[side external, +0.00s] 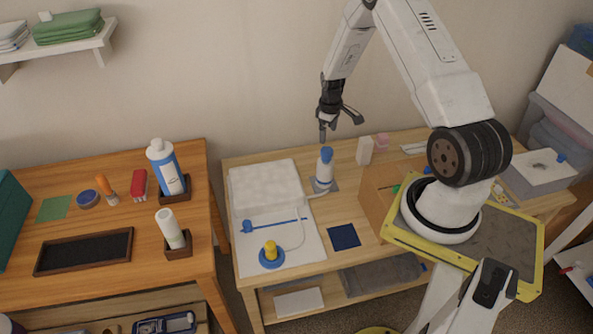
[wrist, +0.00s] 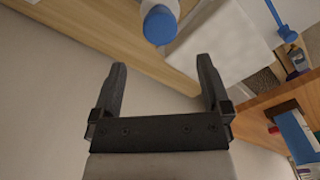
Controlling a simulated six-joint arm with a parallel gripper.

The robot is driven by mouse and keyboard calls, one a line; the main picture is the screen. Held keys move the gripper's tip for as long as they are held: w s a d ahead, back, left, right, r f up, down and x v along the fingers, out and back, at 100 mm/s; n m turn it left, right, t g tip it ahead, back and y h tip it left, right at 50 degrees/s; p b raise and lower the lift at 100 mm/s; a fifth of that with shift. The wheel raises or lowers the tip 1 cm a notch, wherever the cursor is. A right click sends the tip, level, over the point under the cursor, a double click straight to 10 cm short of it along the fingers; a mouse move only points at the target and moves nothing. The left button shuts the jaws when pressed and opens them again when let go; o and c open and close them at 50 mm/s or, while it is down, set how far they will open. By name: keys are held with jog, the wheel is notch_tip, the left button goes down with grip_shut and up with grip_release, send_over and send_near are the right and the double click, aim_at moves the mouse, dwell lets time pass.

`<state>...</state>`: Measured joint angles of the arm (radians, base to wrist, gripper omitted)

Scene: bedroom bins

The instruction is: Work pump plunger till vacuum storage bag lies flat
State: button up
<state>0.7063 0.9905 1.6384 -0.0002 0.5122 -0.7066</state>
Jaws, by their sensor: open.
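The pump (side external: 324,172), white with a blue top, stands upright on a small grey mat on the middle table. A thin pale hose runs from its base toward the storage bag. The white storage bag (side external: 262,186) lies left of the pump and looks puffy, with its flat part toward the front. My gripper (side external: 322,138) is open and empty just above the pump, apart from it. In the wrist view, the pump's blue top (wrist: 160,25) shows beyond my spread fingers (wrist: 161,68), and part of the bag (wrist: 232,40) is to its right.
A blue bar (side external: 275,225) and a blue disc with a yellow knob (side external: 271,254) lie on the bag's front part. A white box (side external: 365,150) and a wooden box (side external: 380,190) stand right of the pump. A dark blue square (side external: 343,236) lies in front.

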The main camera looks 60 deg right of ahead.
aim_at(327, 149)
jog(key=shift+f, duration=3.6)
jog(key=c, duration=1.3)
jog(key=shift+r, duration=2.45)
jog(key=o, duration=1.3)
